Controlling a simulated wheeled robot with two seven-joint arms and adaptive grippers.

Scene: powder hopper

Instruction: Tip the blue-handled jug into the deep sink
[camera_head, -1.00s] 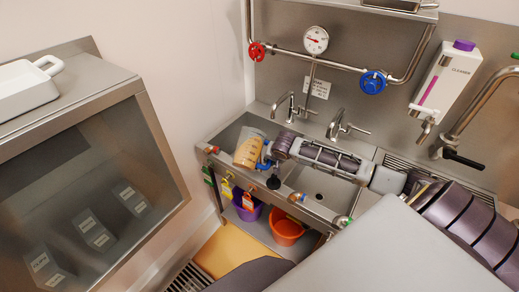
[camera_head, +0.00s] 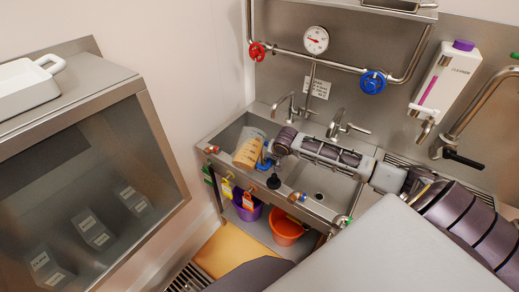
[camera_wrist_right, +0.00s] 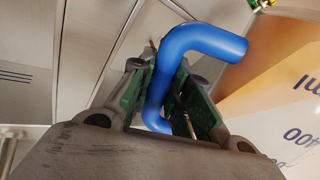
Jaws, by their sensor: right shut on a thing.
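The jug (camera_head: 249,149) is clear-walled with tan contents inside and sits tilted over the left basin of the steel sink (camera_head: 226,137). In the right wrist view its blue handle (camera_wrist_right: 178,62) runs between the green-padded fingers of my right gripper (camera_wrist_right: 170,95), which is shut on it. The jug's wall with printed marks (camera_wrist_right: 285,110) fills the right of that view. In the head view my right gripper (camera_head: 270,158) is small and partly hidden by my arm. I cannot tell whether anything pours out. My left gripper is not in view.
A second basin (camera_head: 327,186) lies to the right, partly under my right arm. Two taps (camera_head: 338,122) stand behind the basins. Coloured tags hang along the front rail. Purple and orange buckets (camera_head: 287,229) stand below. A glass-fronted cabinet (camera_head: 95,180) is at left.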

